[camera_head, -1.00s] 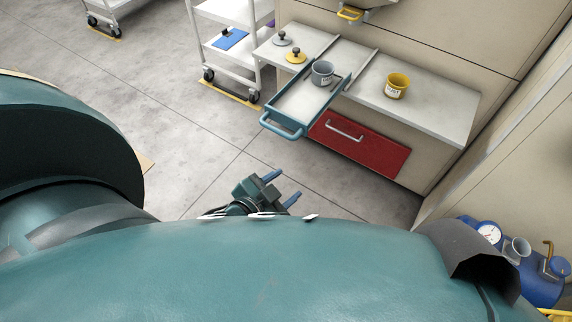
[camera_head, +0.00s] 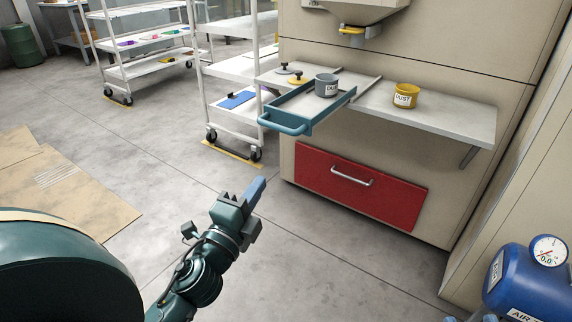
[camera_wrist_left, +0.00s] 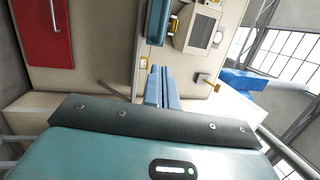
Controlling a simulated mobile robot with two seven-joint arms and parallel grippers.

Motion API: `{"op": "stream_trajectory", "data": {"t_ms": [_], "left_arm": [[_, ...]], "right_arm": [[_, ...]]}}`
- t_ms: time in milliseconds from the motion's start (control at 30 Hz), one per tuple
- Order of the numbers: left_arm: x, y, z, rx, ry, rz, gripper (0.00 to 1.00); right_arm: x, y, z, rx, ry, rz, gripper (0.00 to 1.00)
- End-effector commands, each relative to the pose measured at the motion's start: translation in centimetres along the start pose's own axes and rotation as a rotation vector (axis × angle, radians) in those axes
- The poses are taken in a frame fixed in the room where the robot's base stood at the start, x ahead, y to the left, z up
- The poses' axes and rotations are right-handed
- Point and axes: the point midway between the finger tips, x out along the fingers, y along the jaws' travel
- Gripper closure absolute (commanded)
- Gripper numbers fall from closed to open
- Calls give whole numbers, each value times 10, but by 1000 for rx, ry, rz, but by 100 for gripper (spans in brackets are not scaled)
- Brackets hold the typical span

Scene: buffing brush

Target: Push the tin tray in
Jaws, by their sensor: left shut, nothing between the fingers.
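The teal tin tray (camera_head: 318,112) sticks out from the shelf between two rails, its bar handle (camera_head: 283,124) facing me. A grey cup labelled DUST (camera_head: 326,86) stands in it. My left gripper (camera_head: 257,188) is shut and empty, in front of and below the tray handle, well apart from it. In the left wrist view its blue fingers (camera_wrist_left: 161,88) lie together, and a teal part that looks like the tray (camera_wrist_left: 157,22) shows beyond them. My right gripper is not in view.
A yellow DUST cup (camera_head: 404,96) stands on the shelf (camera_head: 450,112), right of the tray. A red drawer (camera_head: 360,187) is below. A white cart (camera_head: 232,112) stands at the left. A blue air tank (camera_head: 530,285) is at lower right. The floor before the shelf is clear.

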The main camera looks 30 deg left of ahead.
Motion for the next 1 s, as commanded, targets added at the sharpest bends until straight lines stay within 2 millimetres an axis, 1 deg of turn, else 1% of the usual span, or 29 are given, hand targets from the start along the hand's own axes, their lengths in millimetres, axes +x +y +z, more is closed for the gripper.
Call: {"op": "stream_trajectory", "data": {"t_ms": [167, 500, 700, 833, 1000], "left_arm": [[17, -3, 0, 5, 3, -5, 100], [82, -2, 0, 5, 1, -5, 100], [116, -1, 0, 4, 0, -3, 100], [130, 0, 0, 2, 0, -2, 100], [138, 0, 0, 2, 0, 0, 100]], "right_arm": [[0, 0, -2, -5, 0, 0, 64], [0, 1, -1, -11, -4, 2, 64], [0, 0, 1, -1, -1, 1, 64], [0, 0, 2, 6, -1, 1, 64], [0, -1, 2, 11, 1, 0, 64]]}}
